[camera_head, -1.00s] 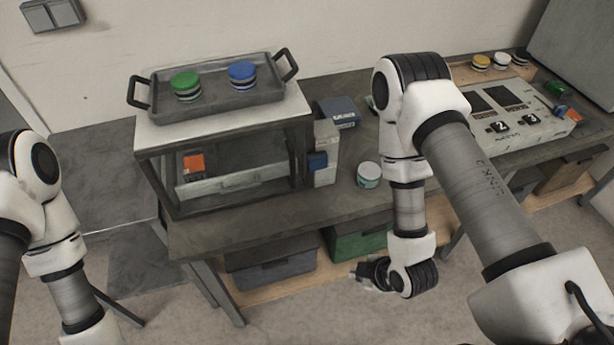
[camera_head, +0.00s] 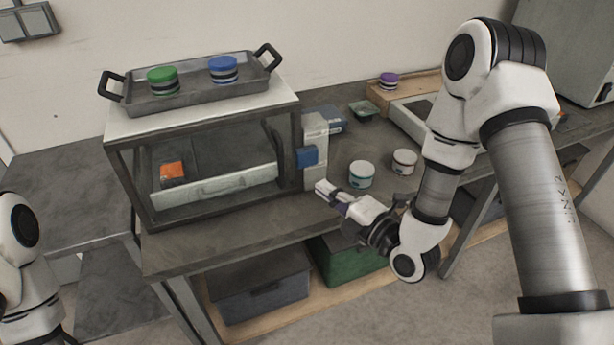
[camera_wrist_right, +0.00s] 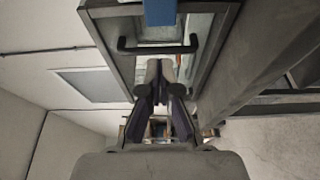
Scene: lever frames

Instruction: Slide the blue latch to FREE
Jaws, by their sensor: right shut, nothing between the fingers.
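The blue latch (camera_head: 307,156) is a small blue block on the upright pale panel (camera_head: 316,137) at the right end of the frame-like cabinet. A blue piece (camera_wrist_right: 160,12) at the top edge of the right wrist view looks like the same latch. No FREE marking can be read. My right gripper (camera_head: 322,189) is below and slightly right of the latch in the head view, apart from it. Its fingers (camera_wrist_right: 159,68) are shut and empty. My left arm shows at the left edge; its gripper is out of view.
On the cabinet stands a tray (camera_head: 206,99) with a green-topped (camera_head: 163,81) and a blue-topped (camera_head: 223,69) round piece. An orange block (camera_head: 172,173) sits inside the cabinet. Two white jars (camera_head: 361,175) (camera_head: 404,162) stand right of the panel. A dark bar handle (camera_wrist_right: 158,49) crosses the wrist view.

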